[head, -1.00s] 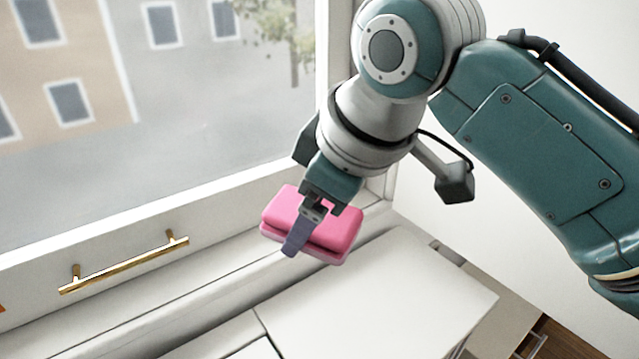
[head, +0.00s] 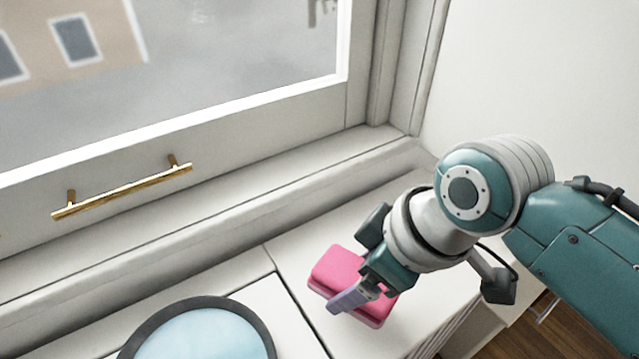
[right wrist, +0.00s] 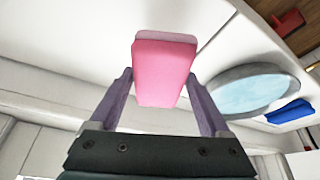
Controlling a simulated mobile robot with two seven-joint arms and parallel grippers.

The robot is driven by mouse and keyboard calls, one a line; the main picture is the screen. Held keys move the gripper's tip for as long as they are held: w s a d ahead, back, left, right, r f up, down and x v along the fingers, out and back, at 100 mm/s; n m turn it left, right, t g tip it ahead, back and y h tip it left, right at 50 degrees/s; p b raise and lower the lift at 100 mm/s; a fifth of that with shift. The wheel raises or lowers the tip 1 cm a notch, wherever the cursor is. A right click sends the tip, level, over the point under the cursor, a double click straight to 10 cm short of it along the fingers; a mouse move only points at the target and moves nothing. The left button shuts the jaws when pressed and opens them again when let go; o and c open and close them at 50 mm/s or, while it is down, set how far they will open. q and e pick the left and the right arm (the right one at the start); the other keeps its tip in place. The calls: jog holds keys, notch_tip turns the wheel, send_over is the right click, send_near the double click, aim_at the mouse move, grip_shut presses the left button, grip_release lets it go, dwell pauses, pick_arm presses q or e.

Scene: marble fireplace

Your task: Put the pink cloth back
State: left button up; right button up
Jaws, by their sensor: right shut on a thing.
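The pink cloth (head: 338,268) is a folded, block-like bundle. In the head view it is between the fingers of my right gripper (head: 362,292), over the right part of the white surface below the window. In the right wrist view the cloth (right wrist: 163,72) sits between the two purple fingers of the gripper (right wrist: 160,85), which is shut on it. I cannot tell whether the cloth touches the surface beneath. My left gripper is not in view.
A round, dark-rimmed basin or tray with a light blue inside (head: 200,338) is at the lower middle. A window with a brass handle (head: 122,190) stands behind. In the right wrist view, a blue object (right wrist: 290,112) and a red object (right wrist: 288,22) lie farther off.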

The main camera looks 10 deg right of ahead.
notch_tip(320, 180, down, 4)
jog(key=shift+w+f+b, duration=0.1)
jog(key=shift+f+b, duration=0.15)
jog(key=shift+b, duration=0.6)
jog(key=o, duration=1)
